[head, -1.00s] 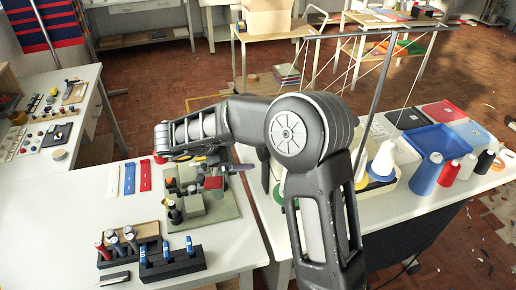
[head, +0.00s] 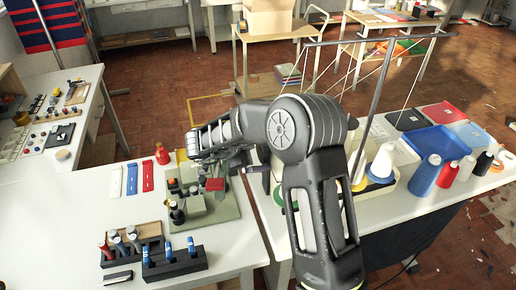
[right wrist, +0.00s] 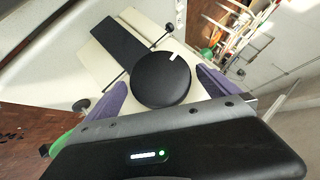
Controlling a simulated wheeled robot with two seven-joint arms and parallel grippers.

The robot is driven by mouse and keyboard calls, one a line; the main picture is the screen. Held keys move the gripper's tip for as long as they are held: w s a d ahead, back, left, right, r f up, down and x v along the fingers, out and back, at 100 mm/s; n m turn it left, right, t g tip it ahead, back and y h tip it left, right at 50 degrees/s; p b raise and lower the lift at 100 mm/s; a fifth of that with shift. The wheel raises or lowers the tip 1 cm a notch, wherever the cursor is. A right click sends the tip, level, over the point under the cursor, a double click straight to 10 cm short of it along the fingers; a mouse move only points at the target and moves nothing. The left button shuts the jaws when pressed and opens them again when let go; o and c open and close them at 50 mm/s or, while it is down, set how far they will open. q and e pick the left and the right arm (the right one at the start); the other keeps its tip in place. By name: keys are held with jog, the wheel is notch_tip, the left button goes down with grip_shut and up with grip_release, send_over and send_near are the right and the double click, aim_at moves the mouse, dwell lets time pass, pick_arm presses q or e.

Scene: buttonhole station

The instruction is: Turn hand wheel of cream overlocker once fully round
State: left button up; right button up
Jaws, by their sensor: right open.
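In the right wrist view a black round hand wheel (right wrist: 162,79) with a white mark near its top edge sits on the cream overlocker (right wrist: 106,57). My right gripper (right wrist: 163,93) is open, with one purple finger on each side of the wheel. I cannot tell whether the fingers touch it. In the head view my right gripper (head: 252,168) is partly hidden by my own forearm, near the gap between the two tables. There my arm hides most of the overlocker, and I cannot make out the wheel. My left gripper is not in view.
A green-grey machine on a board (head: 222,208) stands close left of my right gripper. Thread cones (head: 383,162) and a blue tray (head: 436,143) are to the right of my arm.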

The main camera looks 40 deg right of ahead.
jog(key=shift+c, duration=0.3)
jog(key=c, duration=1.2)
jog(key=f+t+b, duration=0.1)
jog(key=b, duration=0.2)
jog(key=shift+s+m+h, duration=0.1)
jog(key=shift+m+h, duration=0.3)
jog(key=shift+t+b, duration=0.3)
jog(key=shift+b, duration=0.35)
jog(key=shift+r, duration=0.35)
jog(key=o, duration=1.3)
jog(key=shift+c, duration=0.2)
